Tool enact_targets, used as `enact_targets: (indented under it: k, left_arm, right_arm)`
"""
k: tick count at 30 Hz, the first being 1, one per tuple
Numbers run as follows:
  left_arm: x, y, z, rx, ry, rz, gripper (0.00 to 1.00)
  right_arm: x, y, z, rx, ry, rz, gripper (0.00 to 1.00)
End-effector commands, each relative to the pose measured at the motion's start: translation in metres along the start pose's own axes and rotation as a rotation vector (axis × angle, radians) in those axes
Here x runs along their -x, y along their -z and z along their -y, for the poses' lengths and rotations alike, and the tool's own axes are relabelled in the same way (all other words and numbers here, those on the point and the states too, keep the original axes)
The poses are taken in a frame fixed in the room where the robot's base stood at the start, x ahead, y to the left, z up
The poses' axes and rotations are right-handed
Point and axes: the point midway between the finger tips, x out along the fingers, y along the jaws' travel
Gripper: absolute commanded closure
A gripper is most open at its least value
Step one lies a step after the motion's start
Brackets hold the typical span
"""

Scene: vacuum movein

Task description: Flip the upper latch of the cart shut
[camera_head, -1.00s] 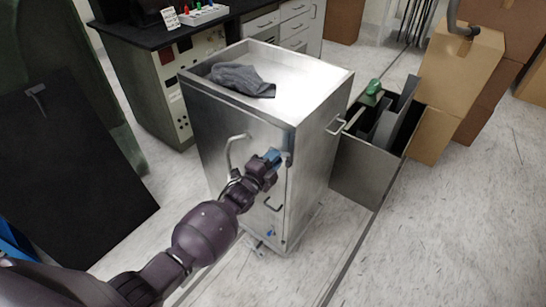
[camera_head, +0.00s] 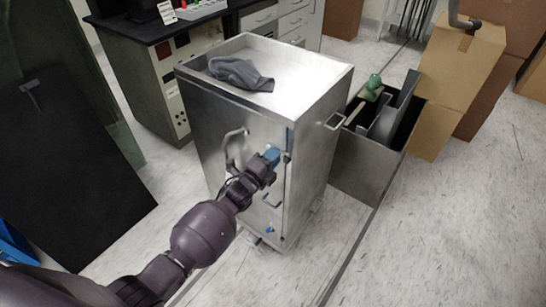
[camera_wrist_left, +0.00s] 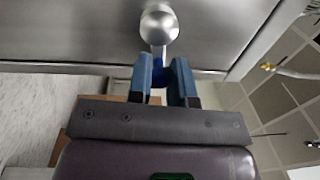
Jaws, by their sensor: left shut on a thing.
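The metal cart (camera_head: 232,120) stands upright with its front door towards me. My left gripper (camera_head: 273,157), with blue fingertips, is at the upper right of the door, by the upper latch (camera_head: 286,157). In the left wrist view, the gripper (camera_wrist_left: 163,78) has its two fingers close on either side of a dark blue part of the latch, just below the round silver knob (camera_wrist_left: 159,25). A blue strip (camera_head: 290,138) shows upright at the door's right edge above the gripper. The fingers hide part of the latch. My right gripper is out of view.
A grey cloth (camera_head: 240,74) lies on the cart top. A lower latch with a blue part (camera_head: 269,230) is near the door's bottom. An open grey bin (camera_head: 366,168) and cardboard boxes (camera_head: 462,75) stand to the right. A dark panel (camera_head: 70,170) is at left.

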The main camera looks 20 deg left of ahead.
Motion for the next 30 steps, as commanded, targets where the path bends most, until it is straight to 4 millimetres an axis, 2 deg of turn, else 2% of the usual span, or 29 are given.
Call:
enact_targets:
  k: [2,3,7,8,16,20,30]
  left_arm:
    - [0.0,-0.001,0.0,0.001,0.0,0.001,1.0]
    - [0.0,-0.001,0.0,0.001,0.0,0.001,0.77]
    - [0.0,-0.001,0.0,0.001,0.0,0.001,0.58]
    - [0.0,-0.001,0.0,0.001,0.0,0.001,0.55]
    - [0.001,0.0,0.0,0.001,0.0,0.0,0.55]
    - [0.007,-0.001,0.001,0.001,0.001,0.001,0.55]
    - [0.061,-0.001,0.002,0.001,0.001,0.002,0.55]
  right_arm:
    - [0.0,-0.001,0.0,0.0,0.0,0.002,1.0]
    - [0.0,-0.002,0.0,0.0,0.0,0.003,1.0]
    - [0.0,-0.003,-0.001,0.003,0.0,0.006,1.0]
    - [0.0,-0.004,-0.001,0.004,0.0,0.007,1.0]
    - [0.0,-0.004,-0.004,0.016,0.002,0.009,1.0]
    - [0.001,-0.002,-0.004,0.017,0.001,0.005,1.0]
    - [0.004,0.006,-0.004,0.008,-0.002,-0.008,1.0]
